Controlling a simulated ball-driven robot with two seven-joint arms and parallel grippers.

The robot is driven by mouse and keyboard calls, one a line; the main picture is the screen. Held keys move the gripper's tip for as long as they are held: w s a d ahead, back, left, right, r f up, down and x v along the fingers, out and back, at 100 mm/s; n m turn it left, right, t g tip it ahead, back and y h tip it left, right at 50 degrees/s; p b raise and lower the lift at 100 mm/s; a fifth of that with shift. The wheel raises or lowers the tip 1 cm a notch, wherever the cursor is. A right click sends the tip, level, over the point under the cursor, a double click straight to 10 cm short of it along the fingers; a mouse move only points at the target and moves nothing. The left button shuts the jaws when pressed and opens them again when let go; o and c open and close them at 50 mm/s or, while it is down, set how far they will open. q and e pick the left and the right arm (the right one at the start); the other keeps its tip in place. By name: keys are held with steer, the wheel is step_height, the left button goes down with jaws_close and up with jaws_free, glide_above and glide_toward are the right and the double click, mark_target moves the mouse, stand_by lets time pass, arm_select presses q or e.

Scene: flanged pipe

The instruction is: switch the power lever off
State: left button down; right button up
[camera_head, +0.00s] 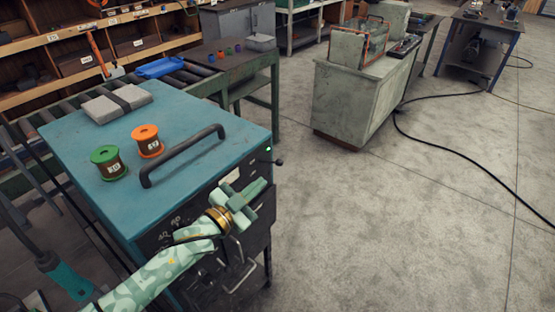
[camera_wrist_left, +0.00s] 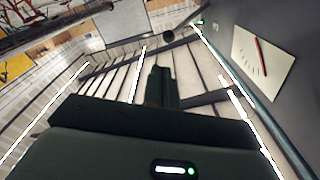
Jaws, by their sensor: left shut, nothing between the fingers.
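The power lever (camera_head: 279,161) is a short dark rod with a round knob at the upper right of the cabinet's front, below a small green light (camera_head: 268,149). In the left wrist view, the dark round knob (camera_wrist_left: 167,36) shows beyond the fingertips, with the green light (camera_wrist_left: 200,22) near it. My left gripper (camera_head: 260,187) is in front of the cabinet panel, below the lever and apart from it. Its fingers are together and empty; they also show in the left wrist view (camera_wrist_left: 161,75). My right gripper is not in view.
The teal-topped cabinet (camera_head: 70,145) carries a dark bar handle (camera_head: 185,155), a green spool (camera_head: 108,161), an orange spool (camera_head: 147,141) and a grey block (camera_head: 117,102). A white plate with a red needle (camera_wrist_left: 262,62) is on the panel. Open floor lies right of the cabinet.

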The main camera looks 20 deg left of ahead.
arm_select(q)
steer(key=r, duration=0.3)
steer(key=shift+d+r+m+t+h, duration=0.15)
steer(key=shift+d+m+t+h, duration=0.15)
steer(key=shift+d+h, duration=0.1)
steer(key=shift+w, duration=0.1)
steer(key=r, duration=0.1)
glide_above(279, 165)
steer(key=s+d, duration=0.1)
steer(key=d, duration=0.1)
steer(key=shift+a+f+b, duration=0.2)
steer(key=shift+a+f, duration=0.1)
steer(key=shift+f, duration=0.25)
steer(key=shift+a+f+b, duration=0.2)
steer(key=shift+a+f, duration=0.05)
steer(key=shift+f, duration=0.25)
steer(key=shift+s+a+f, duration=0.1)
steer(key=shift+a+f, duration=0.35)
steer(key=shift+f, duration=0.15)
steer(key=shift+f, duration=0.1)
steer(key=shift+d+f+m, duration=0.15)
steer(key=shift+m, duration=0.25)
